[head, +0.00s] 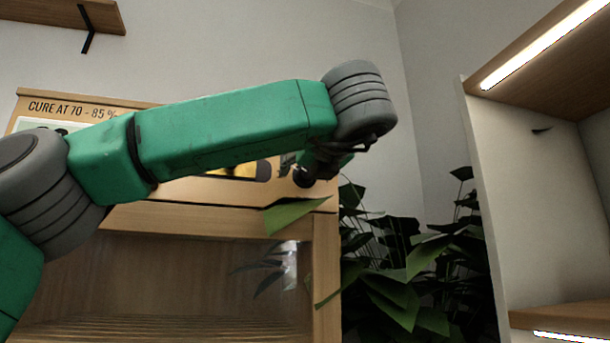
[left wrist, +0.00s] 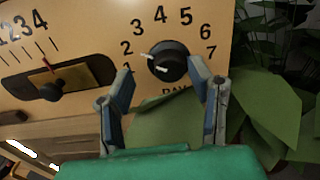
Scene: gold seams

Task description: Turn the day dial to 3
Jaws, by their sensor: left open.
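The day dial (left wrist: 167,61) is a round black knob on the wooden panel, ringed by the numbers 1 to 7. Its white pointer mark points left and slightly up, close to the 2. The lettering below it is partly covered. My left gripper (left wrist: 161,77) is open, its two blue-grey fingers apart at the lower left and lower right of the knob. I cannot tell whether they touch it. In the head view my left gripper (head: 322,164) is in front of the panel's right end, largely hidden by my wrist. My right gripper is in neither view.
A second black knob (left wrist: 49,89) with a red pointer and its own scale is left of the day dial. The wooden cabinet (head: 325,260) carries the panel. Leafy plants (head: 400,280) stand close on its right, with leaves reaching near the gripper. A lit shelf (head: 540,100) is farther right.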

